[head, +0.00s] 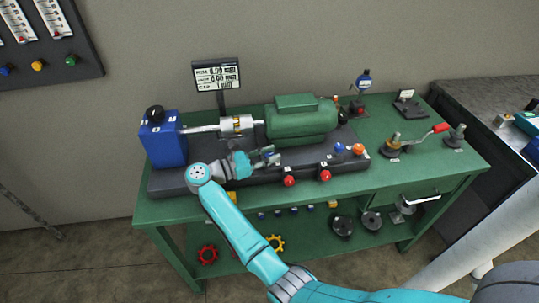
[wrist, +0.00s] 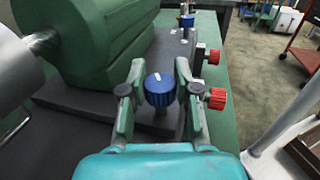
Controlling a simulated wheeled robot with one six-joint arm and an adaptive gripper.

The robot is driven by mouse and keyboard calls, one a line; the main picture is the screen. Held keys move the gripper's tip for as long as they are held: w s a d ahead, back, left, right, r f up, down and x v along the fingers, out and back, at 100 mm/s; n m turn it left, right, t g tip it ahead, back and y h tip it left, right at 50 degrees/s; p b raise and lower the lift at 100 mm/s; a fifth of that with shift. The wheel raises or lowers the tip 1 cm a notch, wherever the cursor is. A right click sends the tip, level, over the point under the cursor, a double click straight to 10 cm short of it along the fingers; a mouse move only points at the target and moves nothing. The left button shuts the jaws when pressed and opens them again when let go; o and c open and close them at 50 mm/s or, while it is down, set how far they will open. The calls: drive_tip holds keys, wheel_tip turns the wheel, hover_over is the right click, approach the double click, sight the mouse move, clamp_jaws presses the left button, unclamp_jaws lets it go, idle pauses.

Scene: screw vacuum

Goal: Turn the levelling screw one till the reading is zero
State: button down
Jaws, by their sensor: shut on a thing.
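My gripper (wrist: 160,74) is shut on a blue knob (wrist: 160,90) with a white mark on its top, a finger on each side. The knob stands upright by the foot of the green motor (wrist: 95,45). I cannot read a number on this knob. The display (head: 217,75) behind the machine shows three lines of figures, too small to read surely.
Red knobs (wrist: 217,98) stick out at the plate's side, right of my gripper. Another blue knob (wrist: 186,20) stands farther along, with an orange one (head: 358,149) near it in the head view. A blue box (head: 163,140) is at left. Tools stand on the green bench's right end (head: 465,165).

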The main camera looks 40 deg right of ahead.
drive_tip(key=c, duration=0.8)
unclamp_jaws()
drive_tip(key=shift+v, duration=3.75)
drive_tip(key=shift+a, duration=0.15)
